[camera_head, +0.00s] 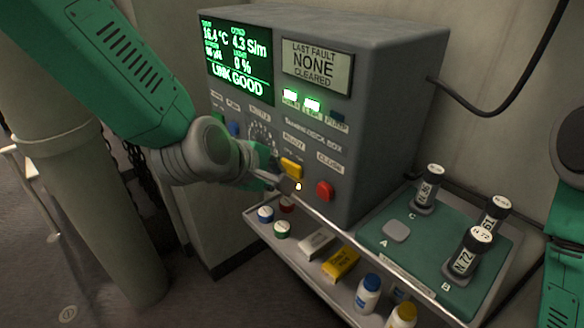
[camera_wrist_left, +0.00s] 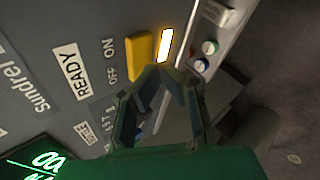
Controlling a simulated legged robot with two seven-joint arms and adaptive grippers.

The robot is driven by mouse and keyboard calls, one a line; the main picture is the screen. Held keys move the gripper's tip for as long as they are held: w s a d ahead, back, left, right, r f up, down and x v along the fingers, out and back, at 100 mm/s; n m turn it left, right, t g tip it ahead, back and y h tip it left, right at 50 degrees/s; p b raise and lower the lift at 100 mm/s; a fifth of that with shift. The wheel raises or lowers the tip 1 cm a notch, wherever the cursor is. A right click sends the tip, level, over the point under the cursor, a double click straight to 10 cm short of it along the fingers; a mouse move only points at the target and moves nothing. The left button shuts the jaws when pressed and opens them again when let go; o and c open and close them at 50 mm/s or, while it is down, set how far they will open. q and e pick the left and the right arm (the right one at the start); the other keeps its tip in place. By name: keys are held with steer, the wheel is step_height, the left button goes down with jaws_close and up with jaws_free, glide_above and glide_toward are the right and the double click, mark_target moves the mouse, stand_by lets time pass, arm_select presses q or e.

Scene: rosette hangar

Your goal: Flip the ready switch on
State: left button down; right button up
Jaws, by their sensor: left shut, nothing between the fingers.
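The ready switch is a yellow rocker (camera_head: 291,167) on the front of the grey control box (camera_head: 375,110), under the READY label. In the left wrist view the yellow rocker (camera_wrist_left: 139,58) sits beside the words ON and OFF, and a bar light (camera_wrist_left: 166,44) next to it glows orange-white. In the head view this light (camera_head: 298,187) shows just below the rocker. My left gripper (camera_head: 280,184) is shut and empty, its tips close to the rocker's lower edge. In the left wrist view the fingertips (camera_wrist_left: 168,72) meet beside the rocker; I cannot tell whether they touch it.
A red button (camera_head: 325,191) is right of the rocker; a green-lit screen (camera_head: 237,61) reads LINK GOOD. Below, a shelf (camera_head: 300,262) holds small capped jars, boxes and bottles. A green plate (camera_head: 455,295) bears black-and-white vials at right. My right arm shows at the right edge.

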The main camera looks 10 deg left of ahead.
arm_select(q)
steer(key=s+a, duration=0.3)
steer(key=shift+s+a, duration=0.3)
steer(key=shift+a, duration=0.1)
stand_by(0.3)
steer(key=s+a+f+m+g+y, duration=0.1)
steer(key=s+a+f+m+g, duration=0.15)
steer(key=s+f, duration=0.45)
steer(key=s+a+f+m+g+y, duration=0.1)
steer(key=s+a+f+m+g, duration=0.2)
steer(key=f, duration=0.8)
steer(key=s+a+f+m+g+y, duration=0.1)
steer(key=s+a+f+m, duration=0.2)
steer(key=s+f+m, duration=0.2)
steer(key=s+a+f+m+g, duration=0.2)
steer(key=s+f+m, duration=0.4)
steer(key=s, duration=0.5)
steer(key=shift+s+a+f+y, duration=0.25)
steer(key=shift+s+a+y, duration=0.15)
steer(key=shift+a, duration=0.5)
